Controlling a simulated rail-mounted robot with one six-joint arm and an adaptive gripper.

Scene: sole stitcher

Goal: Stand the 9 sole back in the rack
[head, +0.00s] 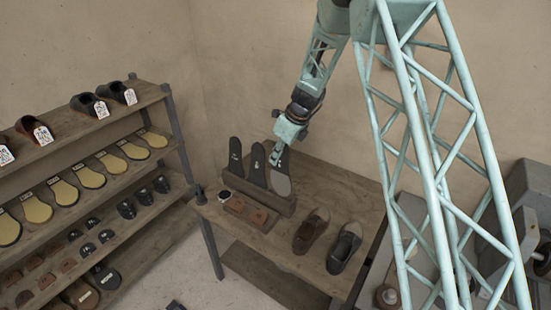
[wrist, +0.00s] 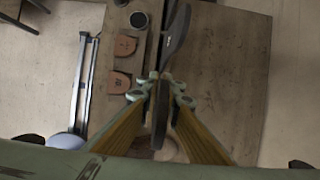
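A wooden rack (head: 256,198) stands on the workbench. Two dark soles, one at the left (head: 236,160) and one in the middle (head: 257,168), stand upright in it. A third sole (head: 281,184), with a lighter grey face, is upright at the rack's right end. My gripper (head: 279,157) is at its upper part. In the wrist view, the gripper (wrist: 162,88) has its fingers on both sides of this sole (wrist: 161,115), seen edge-on, and is shut on it. I cannot read its number, nor tell whether its lower end is seated in the rack.
On the workbench (head: 330,190), brown heel pieces (head: 259,216) and a small round tin (head: 225,195) lie in front of the rack. A brown shoe (head: 311,231) and a black shoe (head: 344,248) stand to its right. Shelves (head: 110,205) of shoes and soles fill the left.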

